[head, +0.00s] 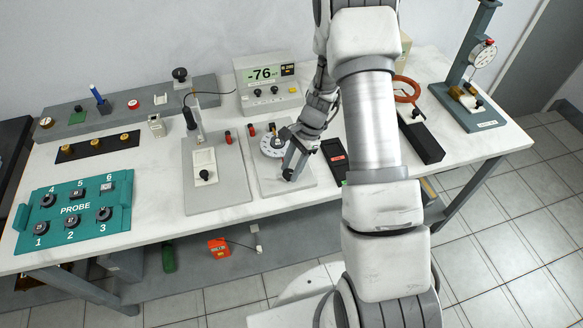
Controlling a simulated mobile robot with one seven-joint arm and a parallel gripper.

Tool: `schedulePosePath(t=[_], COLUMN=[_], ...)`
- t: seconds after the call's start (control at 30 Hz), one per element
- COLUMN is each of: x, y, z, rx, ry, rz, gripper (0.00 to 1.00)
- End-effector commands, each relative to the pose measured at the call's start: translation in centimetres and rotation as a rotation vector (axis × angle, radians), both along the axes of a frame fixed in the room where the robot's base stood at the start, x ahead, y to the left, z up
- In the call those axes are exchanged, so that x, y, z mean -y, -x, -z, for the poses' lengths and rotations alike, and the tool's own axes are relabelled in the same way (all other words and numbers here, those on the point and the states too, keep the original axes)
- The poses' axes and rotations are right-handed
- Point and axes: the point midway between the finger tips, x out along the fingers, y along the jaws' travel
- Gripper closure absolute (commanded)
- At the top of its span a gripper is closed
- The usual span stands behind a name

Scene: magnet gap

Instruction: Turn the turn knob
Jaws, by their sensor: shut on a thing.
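A pale round dial with a scale (271,148) sits on a light grey base plate (268,186) in the middle of the bench. The turn knob seems to be at this dial, but my gripper covers much of it. My gripper (287,158) reaches down over the right side of the dial. It is shut, seemingly on the turn knob; the contact is too small and too hidden to see clearly.
A second grey plate (225,188) with a post stands left of the dial plate. A meter reading -76 (263,74) stands behind. A black-and-red device (335,158) lies close on the right. A teal PROBE box (117,200) is at the far left.

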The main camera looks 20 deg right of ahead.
Motion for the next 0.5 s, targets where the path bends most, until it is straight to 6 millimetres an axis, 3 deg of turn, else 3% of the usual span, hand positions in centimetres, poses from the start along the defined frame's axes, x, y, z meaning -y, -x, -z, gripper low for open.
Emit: schedulePosePath(t=[0.5], x=[0.00], y=[-0.07], z=[-0.05], rx=[0.001], ry=[0.000], rz=[-0.054], gripper=[1.00])
